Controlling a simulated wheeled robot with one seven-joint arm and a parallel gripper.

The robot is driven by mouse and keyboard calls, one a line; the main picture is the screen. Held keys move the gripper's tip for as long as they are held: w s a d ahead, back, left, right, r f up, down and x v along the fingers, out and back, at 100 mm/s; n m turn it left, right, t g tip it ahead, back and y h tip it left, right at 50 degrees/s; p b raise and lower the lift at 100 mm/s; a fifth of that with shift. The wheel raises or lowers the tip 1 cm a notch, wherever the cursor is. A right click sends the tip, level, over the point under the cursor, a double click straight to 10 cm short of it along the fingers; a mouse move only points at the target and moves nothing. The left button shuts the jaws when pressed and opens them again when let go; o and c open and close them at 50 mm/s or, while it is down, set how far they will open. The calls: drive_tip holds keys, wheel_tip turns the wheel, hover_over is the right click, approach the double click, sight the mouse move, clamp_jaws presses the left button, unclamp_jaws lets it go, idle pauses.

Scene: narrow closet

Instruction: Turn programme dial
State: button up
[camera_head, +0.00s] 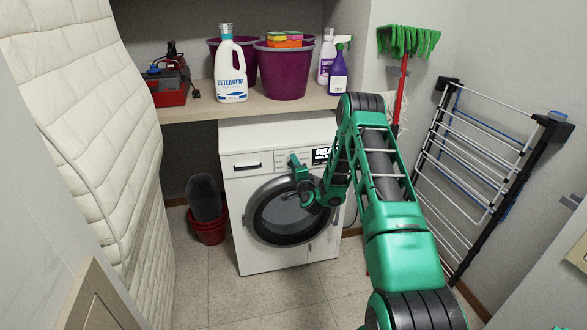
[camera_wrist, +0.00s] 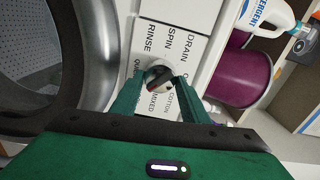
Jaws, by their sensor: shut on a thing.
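The white washing machine (camera_head: 247,190) stands under the shelf with its round door closed. Its programme dial (camera_wrist: 159,78) shows in the wrist view as a light round knob with a dark part, ringed by labels such as RINSE, SPIN, DRAIN, COTTON and MIXED. My gripper (camera_wrist: 160,88) reaches the front panel, its green fingers on either side of the dial and shut on it. In the head view my gripper (camera_head: 297,170) is at the panel above the door, and it hides the dial there.
The shelf (camera_head: 195,112) above holds a detergent bottle (camera_head: 230,70), purple buckets (camera_head: 283,75), spray bottles and a red toolbox (camera_head: 170,97). A drying rack (camera_head: 480,160) and green broom (camera_head: 408,41) stand right. A padded mattress (camera_head: 95,120) leans left.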

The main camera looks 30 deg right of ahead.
drive_tip(key=n, duration=0.7)
drive_tip(key=shift+a+f, duration=0.15)
drive_tip(key=shift+a, duration=0.1)
drive_tip(key=n, duration=1.8)
drive_tip(key=shift+a+f+n, duration=0.1)
drive_tip(key=shift+a+n, duration=0.2)
drive_tip(key=o, duration=1)
drive_tip(key=shift+d, duration=0.1)
